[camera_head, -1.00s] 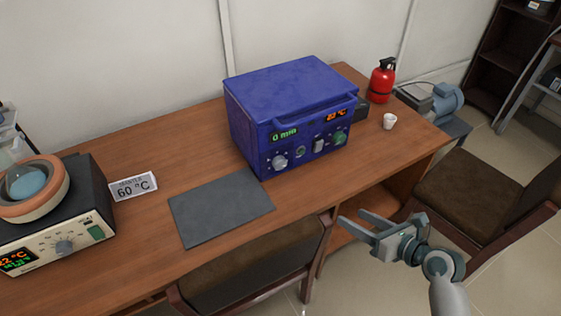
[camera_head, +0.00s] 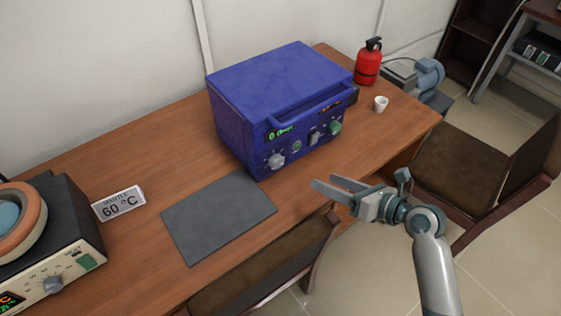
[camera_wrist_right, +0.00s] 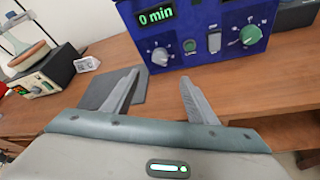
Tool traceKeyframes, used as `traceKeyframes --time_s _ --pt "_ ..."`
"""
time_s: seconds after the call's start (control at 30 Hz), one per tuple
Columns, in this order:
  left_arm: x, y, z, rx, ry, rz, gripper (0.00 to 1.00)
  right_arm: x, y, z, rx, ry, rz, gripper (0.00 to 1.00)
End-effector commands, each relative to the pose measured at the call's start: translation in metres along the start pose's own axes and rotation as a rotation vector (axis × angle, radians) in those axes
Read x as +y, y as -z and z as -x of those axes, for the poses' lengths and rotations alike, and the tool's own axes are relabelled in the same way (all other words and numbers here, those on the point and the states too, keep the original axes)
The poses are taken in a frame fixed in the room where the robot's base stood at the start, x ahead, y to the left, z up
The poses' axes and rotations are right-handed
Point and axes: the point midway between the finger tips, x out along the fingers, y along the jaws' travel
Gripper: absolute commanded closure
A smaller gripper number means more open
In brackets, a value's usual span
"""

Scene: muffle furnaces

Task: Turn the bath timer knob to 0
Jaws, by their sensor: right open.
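The blue bath unit (camera_head: 285,95) stands on the wooden table. A pale timer knob (camera_head: 276,161) is at the left of its front panel, below a green display; it also shows in the right wrist view (camera_wrist_right: 160,56). There the display (camera_wrist_right: 156,16) reads 0 min. The knob's exact pointer direction is too small to tell. A green knob (camera_head: 335,128) is at the panel's right. My right gripper (camera_head: 326,184) is open and empty, in front of and below the panel, apart from the knobs. My left gripper is out of view.
A grey mat (camera_head: 218,217) lies before the unit. A mantle device (camera_head: 65,240) and a 60 °C sign (camera_head: 118,203) are at left. A white cup (camera_head: 381,103) and red extinguisher (camera_head: 368,62) stand at right. A chair (camera_head: 265,275) is tucked at the table's front edge.

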Motion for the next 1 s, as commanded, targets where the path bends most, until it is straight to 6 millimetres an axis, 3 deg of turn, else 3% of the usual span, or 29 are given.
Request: traceKeyframes --time_s 0.47,0.67,1.0 --pt "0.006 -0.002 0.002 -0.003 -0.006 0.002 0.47 0.000 -0.001 -0.011 -0.001 0.000 -0.001 0.47" --pt "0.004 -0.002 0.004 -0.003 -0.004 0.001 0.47 0.000 -0.001 -0.035 0.000 -0.001 -0.002 0.47" --pt "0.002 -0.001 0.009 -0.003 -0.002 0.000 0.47 0.001 -0.001 -0.096 0.000 -0.001 -0.001 0.47"
